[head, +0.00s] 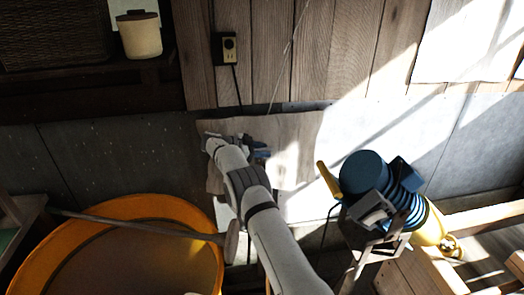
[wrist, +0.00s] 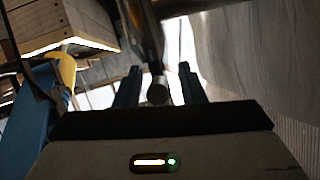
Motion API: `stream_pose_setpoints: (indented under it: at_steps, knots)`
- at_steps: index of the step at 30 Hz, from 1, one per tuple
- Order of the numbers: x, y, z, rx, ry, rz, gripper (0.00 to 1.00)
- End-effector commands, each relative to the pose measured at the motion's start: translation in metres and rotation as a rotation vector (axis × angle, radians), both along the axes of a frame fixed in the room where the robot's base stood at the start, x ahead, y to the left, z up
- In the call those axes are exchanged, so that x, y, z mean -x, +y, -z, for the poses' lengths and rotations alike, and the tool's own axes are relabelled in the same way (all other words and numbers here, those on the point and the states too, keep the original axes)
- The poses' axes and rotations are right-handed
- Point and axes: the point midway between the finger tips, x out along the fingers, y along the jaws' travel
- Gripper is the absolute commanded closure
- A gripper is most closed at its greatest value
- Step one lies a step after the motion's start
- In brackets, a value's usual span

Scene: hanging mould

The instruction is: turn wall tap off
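In the wrist view, a shiny metal pipe-like part (wrist: 146,35) comes down from the top and ends near a small round knob (wrist: 157,92). This looks like the wall tap, but its handle position is too dark to tell. My gripper (wrist: 160,85) has its two blue fingers apart, one on each side of the round end, with gaps visible between. In the head view my gripper (head: 258,150) is at the wall, in front of a pale sheet (head: 295,140). There my arm and gripper hide most of the tap.
A blue ribbed machine (head: 365,172) with a yellow handle stands right of my arm. An orange tub (head: 150,207) with a long-handled tool (head: 140,223) across it is at lower left. A wall socket (head: 229,47) with a cable is above. Wooden beams lie at lower right.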

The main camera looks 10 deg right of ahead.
Motion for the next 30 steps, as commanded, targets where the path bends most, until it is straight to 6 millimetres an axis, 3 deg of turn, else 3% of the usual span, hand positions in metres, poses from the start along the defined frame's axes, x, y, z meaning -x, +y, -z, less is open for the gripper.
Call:
stream_pose_setpoints:
  at_steps: [5,18,30]
  knots:
    - [0.001,0.004,0.000,0.000,0.000,-0.001,0.64]
    - [0.012,0.063,-0.024,0.000,-0.002,-0.001,0.64]
    - [0.014,0.072,-0.029,0.000,0.001,0.000,0.66]
